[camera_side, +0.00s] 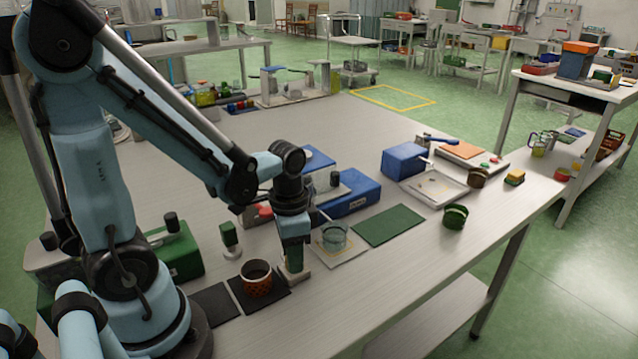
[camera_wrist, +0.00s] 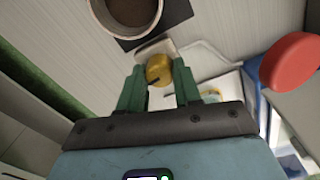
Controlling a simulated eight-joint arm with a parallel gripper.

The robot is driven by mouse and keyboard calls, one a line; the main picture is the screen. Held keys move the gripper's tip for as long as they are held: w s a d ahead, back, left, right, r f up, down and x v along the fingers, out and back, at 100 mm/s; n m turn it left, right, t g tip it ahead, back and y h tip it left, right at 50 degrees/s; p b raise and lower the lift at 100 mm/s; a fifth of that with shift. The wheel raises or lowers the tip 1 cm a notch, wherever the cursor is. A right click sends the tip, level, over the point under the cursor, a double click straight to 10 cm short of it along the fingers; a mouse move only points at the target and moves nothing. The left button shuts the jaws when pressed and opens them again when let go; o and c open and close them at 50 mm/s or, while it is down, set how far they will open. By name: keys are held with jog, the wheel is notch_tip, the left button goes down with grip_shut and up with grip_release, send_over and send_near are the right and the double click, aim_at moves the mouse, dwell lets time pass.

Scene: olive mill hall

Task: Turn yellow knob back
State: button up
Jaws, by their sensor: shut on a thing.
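The yellow knob (camera_wrist: 159,70) sits between my two green fingers in the wrist view. It is round and has a dark mark low on its face, and a pale base shows behind it. My gripper (camera_wrist: 158,78) is shut on the knob, one finger on each side. In the side view my gripper (camera_side: 294,262) points down at a small pale base (camera_side: 296,278) on the table. The knob itself is hidden behind the fingers in that view.
A glass bowl (camera_side: 334,240) on a white plate is just right. A red round part (camera_wrist: 293,62) and blue box (camera_side: 352,200) are near. The front table is clear.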

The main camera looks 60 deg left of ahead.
jog(key=shift+m, duration=0.8)
jog(key=o, duration=1)
jog(key=shift+o, duration=0.2)
notch_tip(320, 180, up, 12)
jog(key=shift+a, duration=0.15)
jog(key=shift+w, duration=0.1)
